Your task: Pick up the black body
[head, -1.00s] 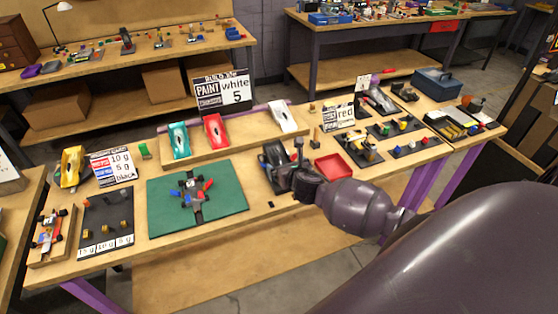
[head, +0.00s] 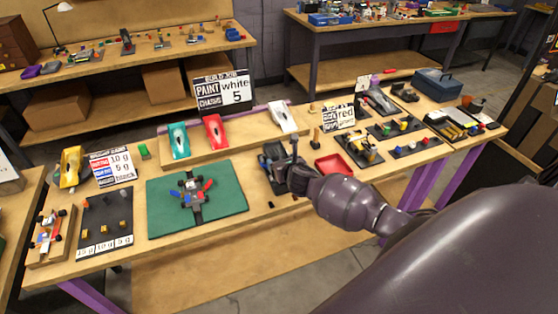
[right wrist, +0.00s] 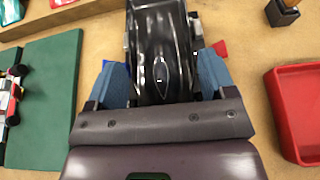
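The black body (right wrist: 160,50) is glossy and long. In the right wrist view it lies between the two blue-padded fingers of my right gripper (right wrist: 163,78), one finger on each side. Narrow gaps seem to show beside it, so the fingers look open around it. In the head view my right gripper (head: 292,170) is low over the dark body (head: 270,156) on the table and hides much of it. My left gripper is not in view.
A red tray (head: 333,164) stands close on the right. A green mat (head: 232,197) with a small chassis is on the left. Teal, red and white bodies (head: 283,118) lie on a raised wooden rack behind.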

